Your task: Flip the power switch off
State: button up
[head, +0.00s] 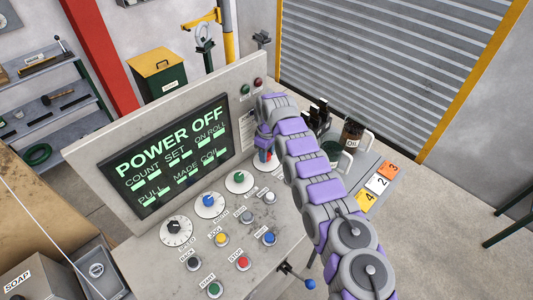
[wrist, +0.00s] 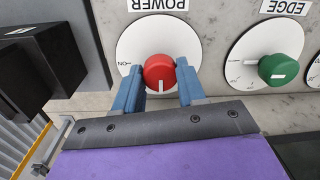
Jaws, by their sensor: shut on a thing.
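The power switch is a red round knob (wrist: 160,72) on a white dial labelled POWER, with an ON mark at its left, in the wrist view. The knob's white line points down in that view. My gripper (wrist: 159,80) has its blue fingers on either side of the knob and is shut on it. In the head view my arm reaches over the console and partly hides the knob and its dial. The console's screen (head: 170,155) reads POWER OFF in green letters.
A green EDGE knob (wrist: 279,69) sits right of the power dial in the wrist view. Several other knobs and coloured buttons, such as the red one (head: 243,263), cover the panel. An oil can (head: 353,133) and numbered tags (head: 377,184) lie right of my arm.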

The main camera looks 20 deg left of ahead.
jog(key=shift+w+r, duration=0.15)
jog(key=shift+r, duration=0.05)
jog(key=o, duration=0.8)
jog(key=shift+c, duration=0.2)
jog(key=o, duration=0.3)
jog(key=shift+f, duration=0.2)
notch_tip(320, 180, up, 17)
jog(key=p, duration=1.2)
jog(key=shift+w+r, duration=0.15)
jog(key=shift+w, duration=0.3)
